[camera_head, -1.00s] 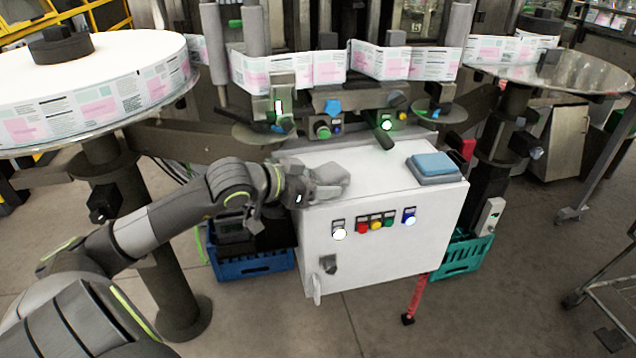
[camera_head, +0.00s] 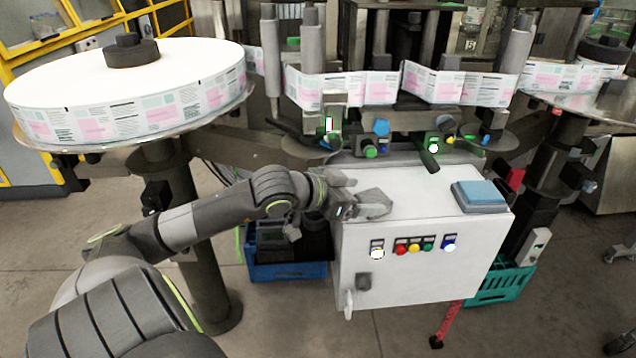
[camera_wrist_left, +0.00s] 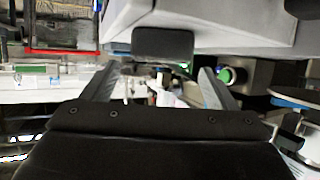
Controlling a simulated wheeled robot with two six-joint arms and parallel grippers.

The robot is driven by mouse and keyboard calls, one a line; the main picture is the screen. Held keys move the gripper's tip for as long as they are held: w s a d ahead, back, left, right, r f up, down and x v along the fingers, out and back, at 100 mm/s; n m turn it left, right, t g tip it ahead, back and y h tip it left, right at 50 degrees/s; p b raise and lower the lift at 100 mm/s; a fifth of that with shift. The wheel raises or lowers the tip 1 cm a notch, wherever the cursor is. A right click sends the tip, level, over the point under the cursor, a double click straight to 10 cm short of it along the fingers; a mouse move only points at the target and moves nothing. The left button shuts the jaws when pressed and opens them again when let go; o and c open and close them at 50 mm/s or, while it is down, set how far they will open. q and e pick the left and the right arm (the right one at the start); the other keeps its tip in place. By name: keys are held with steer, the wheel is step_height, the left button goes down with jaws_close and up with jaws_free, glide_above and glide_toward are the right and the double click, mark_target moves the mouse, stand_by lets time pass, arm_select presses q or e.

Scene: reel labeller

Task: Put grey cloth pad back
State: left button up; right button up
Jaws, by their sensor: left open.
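My left gripper (camera_head: 366,193) is over the left part of the white cabinet top, with its jaws apart. In the left wrist view its two fingers (camera_wrist_left: 158,80) stand wide apart with nothing clearly held between them. A low grey shape (camera_head: 375,204) shows at the jaws in the head view. I cannot tell for sure whether it is the grey cloth pad or part of the gripper. A blue pad (camera_head: 481,194) lies on a grey base at the right of the cabinet top, apart from the gripper. My right gripper is not in view.
The white cabinet (camera_head: 420,279) has coloured buttons on its front. Labeller knobs and rollers (camera_head: 370,150) stand close behind it. A large label reel (camera_head: 190,65) is at the left. A blue crate (camera_head: 285,271) and a green crate (camera_head: 505,283) flank the cabinet. The cabinet top's middle is clear.

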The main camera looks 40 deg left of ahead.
arm_select(q)
steer(key=p+v, duration=1.1)
steer(key=shift+s+p, duration=0.15)
steer(key=shift+p, duration=0.25)
stand_by(0.6)
